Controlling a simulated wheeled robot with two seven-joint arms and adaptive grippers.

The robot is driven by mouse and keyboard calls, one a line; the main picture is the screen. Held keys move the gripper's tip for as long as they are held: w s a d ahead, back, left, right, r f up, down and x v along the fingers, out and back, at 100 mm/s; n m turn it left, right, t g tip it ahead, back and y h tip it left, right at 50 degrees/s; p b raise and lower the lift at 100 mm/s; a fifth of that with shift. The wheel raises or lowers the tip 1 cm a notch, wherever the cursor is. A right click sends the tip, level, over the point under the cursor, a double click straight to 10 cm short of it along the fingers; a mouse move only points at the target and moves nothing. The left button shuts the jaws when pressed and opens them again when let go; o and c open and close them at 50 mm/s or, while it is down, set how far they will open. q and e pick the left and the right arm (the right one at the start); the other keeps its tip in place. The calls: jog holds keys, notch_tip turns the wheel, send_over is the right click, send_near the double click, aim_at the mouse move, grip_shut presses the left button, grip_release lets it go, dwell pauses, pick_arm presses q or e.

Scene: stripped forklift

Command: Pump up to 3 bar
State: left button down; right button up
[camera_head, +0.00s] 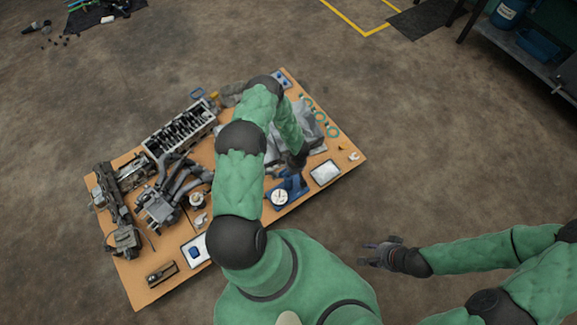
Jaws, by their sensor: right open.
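A blue pump (295,183) with a round white gauge (280,198) stands near the front right edge of the wooden table (345,160). The gauge is too small to read. My left arm arches over the table, and its dark gripper (297,162) points down at the pump's far side. I cannot tell whether it touches the pump or whether its fingers are open or shut. My right gripper (372,254) is open and empty, out over the floor in front of the table.
An engine block (180,128), dark manifold parts (172,195) and grey castings crowd the table. Green gaskets (322,118) and a white tray (325,173) lie at its right. A shelf (525,58) stands at the upper right. The floor around the table is mostly clear.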

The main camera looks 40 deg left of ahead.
pick_arm(q)
jog(key=shift+s+d, duration=0.1)
jog(key=shift+d, duration=0.3)
jog(key=shift+r, duration=0.1)
notch_tip(320, 180, up, 12)
jog(key=d, duration=0.1)
dwell(0.4)
dwell(0.5)
